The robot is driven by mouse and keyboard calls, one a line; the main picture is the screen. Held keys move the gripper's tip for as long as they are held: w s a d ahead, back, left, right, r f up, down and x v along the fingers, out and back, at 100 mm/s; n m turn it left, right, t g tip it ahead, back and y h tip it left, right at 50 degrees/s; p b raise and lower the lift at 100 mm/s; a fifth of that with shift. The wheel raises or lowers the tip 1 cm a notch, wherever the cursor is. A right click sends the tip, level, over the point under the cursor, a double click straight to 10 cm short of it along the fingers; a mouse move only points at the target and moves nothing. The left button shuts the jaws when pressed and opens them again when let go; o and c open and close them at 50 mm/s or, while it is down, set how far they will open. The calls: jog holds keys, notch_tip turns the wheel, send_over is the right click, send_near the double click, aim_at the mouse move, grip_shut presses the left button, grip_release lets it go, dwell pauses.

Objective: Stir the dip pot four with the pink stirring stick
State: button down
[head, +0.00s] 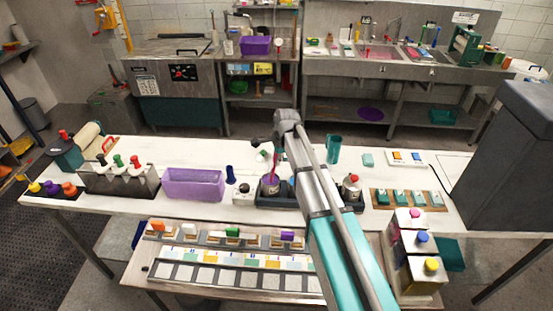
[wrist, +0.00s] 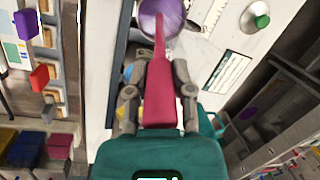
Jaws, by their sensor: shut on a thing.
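My gripper (wrist: 158,92) is shut on the pink stirring stick (wrist: 159,60), with one finger on each side of its thick handle. The stick's thin end reaches into a round pot with purple contents (wrist: 155,14) in the wrist view. In the head view the pink stick (head: 274,160) points down into a pot (head: 270,187) at the left end of a dark tray. The stick's lower tip is hidden in the pot. No number on this pot is readable. My arm hides much of the tray's middle. A red-topped container (head: 351,187) stands at its right.
A purple bin (head: 193,184) and a dark blue cup (head: 230,174) stand left of the tray. A teal cup (head: 333,149) stands behind my arm. Square bottles (head: 410,240) stand at the front right. The white worktop is clear toward the back left.

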jog(key=shift+s+d+r+p, duration=0.1)
jog(key=shift+d+r+p, duration=0.1)
jog(key=shift+r+p, duration=0.8)
jog(key=shift+s+d+r+p, duration=0.1)
jog(key=shift+d+r+p, duration=0.05)
jog(key=shift+r+p, duration=0.8)
jog(key=shift+s+d+r+p, duration=0.1)
jog(key=shift+d+r+p, duration=0.1)
jog(key=shift+r+p, duration=0.8)
jog(key=shift+r, duration=0.1)
